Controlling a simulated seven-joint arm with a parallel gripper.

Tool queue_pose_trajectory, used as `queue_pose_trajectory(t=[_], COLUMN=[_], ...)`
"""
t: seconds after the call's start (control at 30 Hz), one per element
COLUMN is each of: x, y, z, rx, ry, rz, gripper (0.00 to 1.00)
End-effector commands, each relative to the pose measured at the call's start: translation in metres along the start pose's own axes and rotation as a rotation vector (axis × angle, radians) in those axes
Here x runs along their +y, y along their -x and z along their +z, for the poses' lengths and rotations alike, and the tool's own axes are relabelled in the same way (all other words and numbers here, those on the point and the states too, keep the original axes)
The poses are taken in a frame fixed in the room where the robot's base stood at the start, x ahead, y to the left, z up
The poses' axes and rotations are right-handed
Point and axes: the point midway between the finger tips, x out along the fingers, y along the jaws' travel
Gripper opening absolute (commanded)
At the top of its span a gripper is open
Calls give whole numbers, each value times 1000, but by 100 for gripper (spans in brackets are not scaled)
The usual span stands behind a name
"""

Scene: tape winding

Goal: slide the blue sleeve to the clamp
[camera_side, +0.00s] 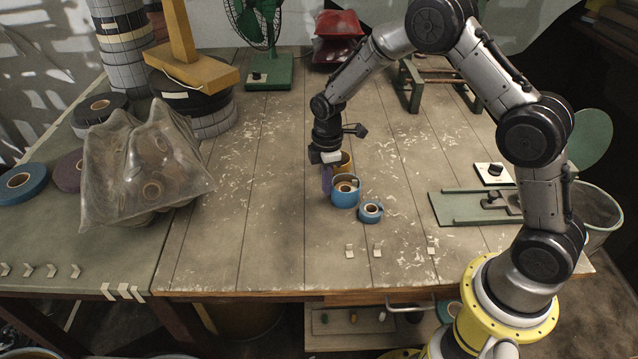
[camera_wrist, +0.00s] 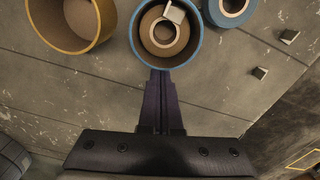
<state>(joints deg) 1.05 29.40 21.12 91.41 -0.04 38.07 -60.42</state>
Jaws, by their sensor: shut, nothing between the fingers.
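The blue sleeve (camera_side: 345,201) is an open-topped ring standing on the table right of my gripper. In the wrist view the sleeve (camera_wrist: 137,50) surrounds a roll with a brown core, and a small pale piece lies across that roll. My gripper (camera_side: 327,186) points down with its purple fingers shut and empty. In the wrist view the fingertips (camera_wrist: 160,78) are at the sleeve's lower outer edge; I cannot tell if they touch. On the right of the table, a green plate carries a metal fixture (camera_side: 494,203) that looks like the clamp.
A yellow sleeve (camera_wrist: 103,25) stands close beside the blue one. A blue tape roll (camera_side: 370,212) is at its front right. Small pale tabs (camera_side: 378,253) lie near the front edge. The table between the rolls and the green plate (camera_side: 447,213) is mostly clear.

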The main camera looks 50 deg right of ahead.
Motion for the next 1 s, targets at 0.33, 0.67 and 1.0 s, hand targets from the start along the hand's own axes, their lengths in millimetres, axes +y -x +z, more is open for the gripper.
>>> queue_pose_trajectory(t=[0.33,0.67,1.0], x=[0,0,0], y=[0,1,0], z=[3,82,166], rx=[0,0,0], ry=[-1,-9,-5], rz=[0,-1,-1], gripper=[0,0,0])
